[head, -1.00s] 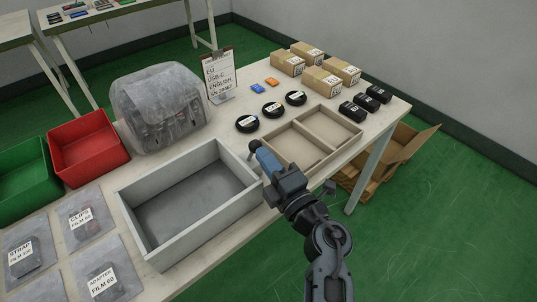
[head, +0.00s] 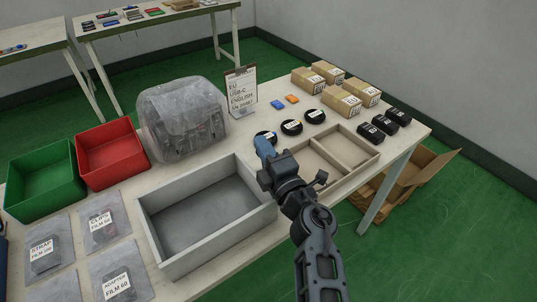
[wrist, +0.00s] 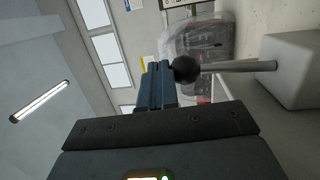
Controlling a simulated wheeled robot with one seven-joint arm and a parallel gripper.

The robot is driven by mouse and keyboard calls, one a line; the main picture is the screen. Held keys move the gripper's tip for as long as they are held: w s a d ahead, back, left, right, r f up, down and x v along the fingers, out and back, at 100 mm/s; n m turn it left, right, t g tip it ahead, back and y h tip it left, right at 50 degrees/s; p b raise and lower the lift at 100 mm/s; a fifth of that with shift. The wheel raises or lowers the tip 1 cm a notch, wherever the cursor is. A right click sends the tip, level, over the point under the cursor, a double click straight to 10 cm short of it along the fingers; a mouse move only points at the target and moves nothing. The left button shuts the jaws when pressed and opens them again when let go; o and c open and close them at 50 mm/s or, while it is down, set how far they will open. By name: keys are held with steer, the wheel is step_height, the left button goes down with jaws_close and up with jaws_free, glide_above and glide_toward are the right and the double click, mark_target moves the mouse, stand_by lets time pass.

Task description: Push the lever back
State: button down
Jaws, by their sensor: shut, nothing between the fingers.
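The lever shows in the wrist view as a pale rod (wrist: 240,66) with a dark ball knob (wrist: 186,68) on its end. The rod comes out of a pale block (wrist: 296,68) at the right. My gripper (wrist: 155,70) is shut and empty, with its blue-grey fingers right beside the knob; whether they touch it I cannot tell. In the head view my gripper (head: 261,142) is above the table between the grey bin and the black discs. There I cannot make out the lever, which seems hidden by my gripper.
The grey open bin (head: 152,222) stands to the left of my gripper and a divided beige tray (head: 344,177) to the right. Black discs (head: 291,127) lie behind. A bagged backpack (head: 183,118) and a sign (head: 240,92) stand farther back.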

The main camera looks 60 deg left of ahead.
steer(key=shift+a, duration=0.45)
stand_by(0.6)
